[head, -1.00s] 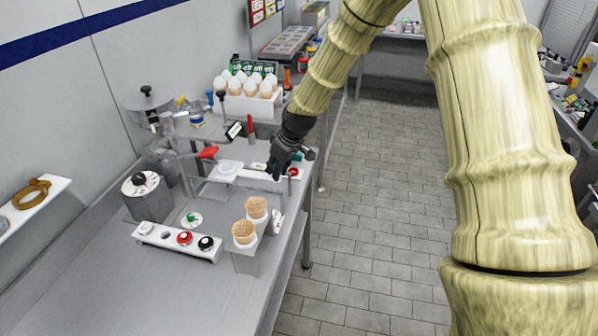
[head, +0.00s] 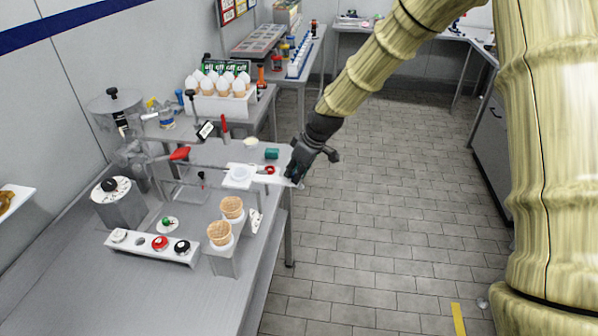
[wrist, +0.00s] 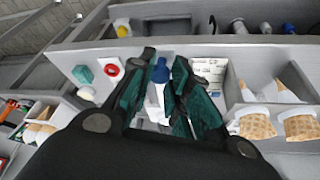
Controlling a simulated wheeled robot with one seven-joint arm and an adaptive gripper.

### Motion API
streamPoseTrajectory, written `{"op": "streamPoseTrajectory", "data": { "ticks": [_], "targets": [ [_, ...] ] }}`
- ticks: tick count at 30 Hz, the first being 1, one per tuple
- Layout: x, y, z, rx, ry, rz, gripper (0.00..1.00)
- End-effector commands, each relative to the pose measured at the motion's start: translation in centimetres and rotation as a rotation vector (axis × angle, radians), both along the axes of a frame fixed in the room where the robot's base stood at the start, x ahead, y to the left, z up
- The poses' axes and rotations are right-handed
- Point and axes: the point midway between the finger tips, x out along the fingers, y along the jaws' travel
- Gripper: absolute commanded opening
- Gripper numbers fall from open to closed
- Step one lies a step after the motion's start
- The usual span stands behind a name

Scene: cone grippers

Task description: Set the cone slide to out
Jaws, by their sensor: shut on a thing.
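The cone slide (head: 272,181) is a white bar with a square plate and round cup at its left end, lying across the bench near its right edge. My gripper (head: 293,172) is at the slide's right end, at the bench edge. In the wrist view, my gripper (wrist: 162,64) is shut on a blue-topped knob (wrist: 160,73), with a white part of the slide (wrist: 156,95) showing below it between the dark green fingers. In the head view the knob is hidden by the gripper.
A red ring (head: 269,170) and a teal block (head: 271,153) sit close behind the slide. Two cones (head: 232,207) stand in a holder in front. A white rack with round knobs (head: 160,243) lies nearer.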

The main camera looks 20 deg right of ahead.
Motion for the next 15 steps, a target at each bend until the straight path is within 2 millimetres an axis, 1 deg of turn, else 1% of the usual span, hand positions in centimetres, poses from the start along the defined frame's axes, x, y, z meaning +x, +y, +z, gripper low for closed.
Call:
{"op": "streamPoseTrajectory", "data": {
  "ticks": [3, 4, 7, 8, 15],
  "targets": [
    [0.18, -0.24, 0.22, -0.001, -0.004, -0.004, 0.00],
    [0.19, -0.26, 0.23, -0.001, -0.004, -0.004, 0.20],
    [0.16, -0.26, 0.21, -0.001, -0.003, -0.003, 0.38],
    [0.16, -0.25, 0.19, -0.001, -0.003, -0.003, 0.42],
    [0.11, -0.03, 0.09, -0.001, -0.002, -0.001, 0.42]
  ]
}}
